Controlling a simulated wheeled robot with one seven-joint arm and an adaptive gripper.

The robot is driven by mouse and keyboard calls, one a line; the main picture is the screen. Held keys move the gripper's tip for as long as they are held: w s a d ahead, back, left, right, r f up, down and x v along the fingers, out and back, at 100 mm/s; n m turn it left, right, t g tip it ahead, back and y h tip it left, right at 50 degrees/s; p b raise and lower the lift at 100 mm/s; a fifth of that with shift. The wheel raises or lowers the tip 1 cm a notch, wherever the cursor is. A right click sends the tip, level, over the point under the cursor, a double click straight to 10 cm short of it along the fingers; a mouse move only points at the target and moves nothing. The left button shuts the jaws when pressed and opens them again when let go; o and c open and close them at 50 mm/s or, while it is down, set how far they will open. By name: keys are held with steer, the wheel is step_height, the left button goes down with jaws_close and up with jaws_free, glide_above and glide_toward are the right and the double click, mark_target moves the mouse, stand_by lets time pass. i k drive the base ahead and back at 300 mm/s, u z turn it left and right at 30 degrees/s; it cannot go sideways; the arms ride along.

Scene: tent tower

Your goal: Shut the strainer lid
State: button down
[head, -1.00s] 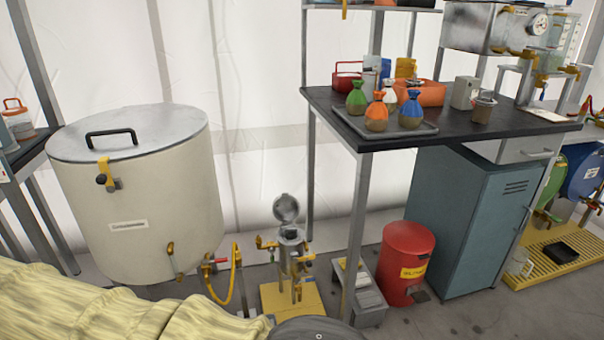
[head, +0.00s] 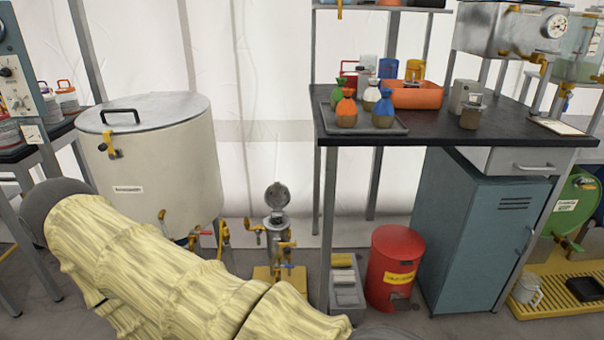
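The strainer (head: 277,222) is a small grey metal vessel with yellow fittings. It stands on a yellow base (head: 264,274) on the floor, between the large tank and the bench. Its round grey lid (head: 278,195) is raised, standing up above the vessel at the back. My arm, in a pale yellow sleeve, crosses the lower left of the head view and partly hides the base. My gripper is not in view, so whether it is open or shut does not show.
A large cream tank (head: 155,165) stands left of the strainer. A black-topped bench (head: 440,131) with a tray of colored bags is at the right. Under it are a grey step-like box (head: 345,290), a red bin (head: 398,262) and a blue-grey cabinet (head: 475,230).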

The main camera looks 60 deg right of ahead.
mark_target(277, 195)
steer(key=z, duration=1.5)
